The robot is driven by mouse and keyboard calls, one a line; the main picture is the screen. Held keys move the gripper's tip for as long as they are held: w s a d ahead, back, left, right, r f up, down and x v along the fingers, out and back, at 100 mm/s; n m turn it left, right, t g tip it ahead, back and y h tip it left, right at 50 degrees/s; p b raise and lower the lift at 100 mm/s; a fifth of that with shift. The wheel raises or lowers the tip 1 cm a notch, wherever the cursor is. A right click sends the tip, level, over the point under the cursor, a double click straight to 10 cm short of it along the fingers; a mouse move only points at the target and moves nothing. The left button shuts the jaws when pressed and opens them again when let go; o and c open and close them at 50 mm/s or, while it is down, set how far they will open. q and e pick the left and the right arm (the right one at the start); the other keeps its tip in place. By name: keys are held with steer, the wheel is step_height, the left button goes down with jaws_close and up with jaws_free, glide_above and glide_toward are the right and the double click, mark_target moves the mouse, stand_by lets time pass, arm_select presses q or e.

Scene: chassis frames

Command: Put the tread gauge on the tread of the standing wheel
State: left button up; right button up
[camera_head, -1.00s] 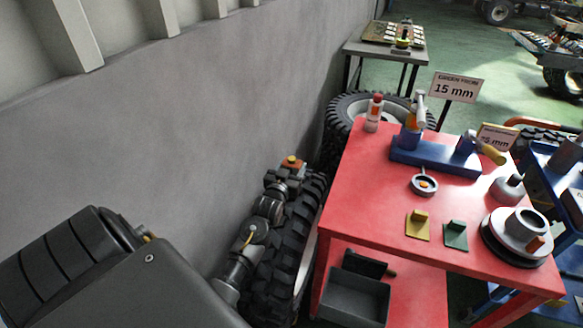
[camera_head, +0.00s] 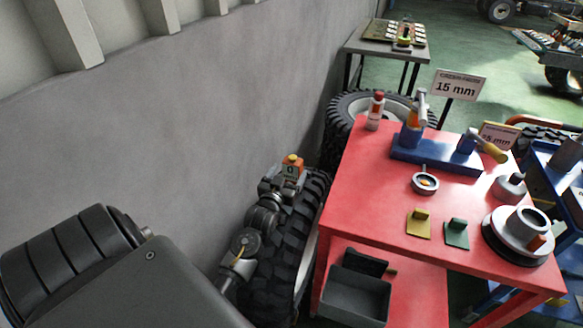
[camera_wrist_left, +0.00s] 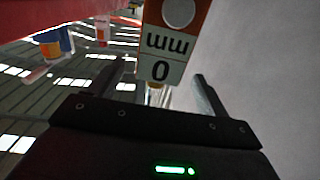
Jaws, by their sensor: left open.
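The tread gauge (camera_head: 292,166), orange on top with a pale marked face, stands at the top of the standing wheel (camera_head: 290,250) in the head view. My left gripper (camera_head: 283,183) is just on the near side of the gauge, over the tread. In the left wrist view the gauge (camera_wrist_left: 172,40) shows its orange and white face with "0 mm" upside down. The fingers of my left gripper (camera_wrist_left: 153,80) are spread, with gaps on both sides of the gauge. The gauge's contact with the tread is hidden. My right gripper is not in view.
The red table (camera_head: 370,200) is right of the wheel and holds a blue fixture (camera_head: 435,156), a bottle (camera_head: 375,112), coloured blocks and a disc hub. A grey bin (camera_head: 355,295) is on its lower shelf. The grey wall (camera_head: 180,130) is close on the left.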

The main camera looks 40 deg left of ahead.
arm_select(q)
steer(key=v, duration=0.7)
steer(key=shift+s, duration=0.25)
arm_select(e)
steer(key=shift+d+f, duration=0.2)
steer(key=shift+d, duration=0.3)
arm_select(q)
steer(key=shift+d, duration=0.1)
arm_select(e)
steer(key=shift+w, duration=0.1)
